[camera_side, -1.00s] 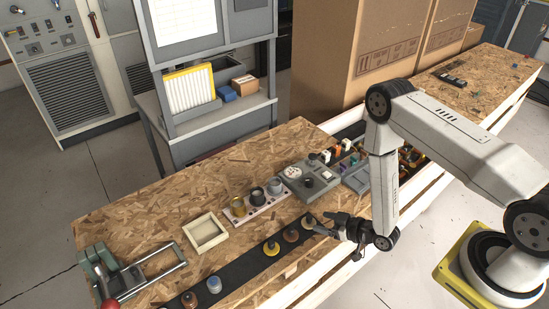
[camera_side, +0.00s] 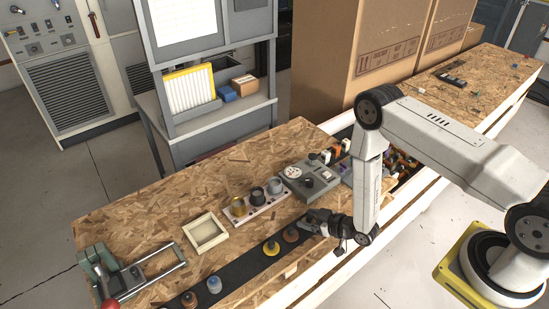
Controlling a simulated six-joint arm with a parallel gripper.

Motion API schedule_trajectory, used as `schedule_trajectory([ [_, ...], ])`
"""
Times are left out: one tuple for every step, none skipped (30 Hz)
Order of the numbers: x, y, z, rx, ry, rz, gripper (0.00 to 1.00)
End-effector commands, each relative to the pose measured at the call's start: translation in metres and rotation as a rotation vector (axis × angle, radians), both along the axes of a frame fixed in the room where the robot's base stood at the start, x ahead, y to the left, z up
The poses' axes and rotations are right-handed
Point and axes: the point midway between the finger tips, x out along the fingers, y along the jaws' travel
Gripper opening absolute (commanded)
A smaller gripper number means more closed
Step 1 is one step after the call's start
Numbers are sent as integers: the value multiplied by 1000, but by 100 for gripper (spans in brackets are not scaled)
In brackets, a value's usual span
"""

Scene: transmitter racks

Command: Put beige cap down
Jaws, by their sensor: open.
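My gripper (camera_side: 307,224) is low over the right end of the dark strip (camera_side: 239,272) on the workbench, fingers pointing left. It is open. The tan, beige-looking cap at that end of the row is mostly hidden by the fingers; I cannot tell whether they touch it. Just left of it on the strip stand a brown cap (camera_side: 291,235) and a yellow-based cap (camera_side: 271,248). Farther left stand a cap with a blue base (camera_side: 214,285) and another brownish one (camera_side: 189,299).
A metal clamp fixture (camera_side: 108,274) with a red knob stands at the left. Bare board lies around the tray.

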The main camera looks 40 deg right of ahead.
Motion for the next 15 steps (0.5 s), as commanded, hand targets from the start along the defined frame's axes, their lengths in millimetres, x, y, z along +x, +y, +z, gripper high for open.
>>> schedule_trajectory([
  [0, 0, 0, 0, 0, 0, 70],
  [0, 0, 0, 0, 0, 0, 70],
  [0, 0, 0, 0, 0, 0, 70],
  [0, 0, 0, 0, 0, 0, 70],
  [0, 0, 0, 0, 0, 0, 70],
  [0, 0, 0, 0, 0, 0, 70],
  [0, 0, 0, 0, 0, 0, 70],
  [0, 0, 0, 0, 0, 0, 70],
  [0, 0, 0, 0, 0, 0, 70],
  [0, 0, 0, 0, 0, 0, 63],
  [0, 0, 0, 0, 0, 0, 54],
  [0, 0, 0, 0, 0, 0, 41],
  [0, 0, 0, 0, 0, 0, 32],
  [0, 0, 0, 0, 0, 0, 22],
  [0, 0, 0, 0, 0, 0, 9],
])
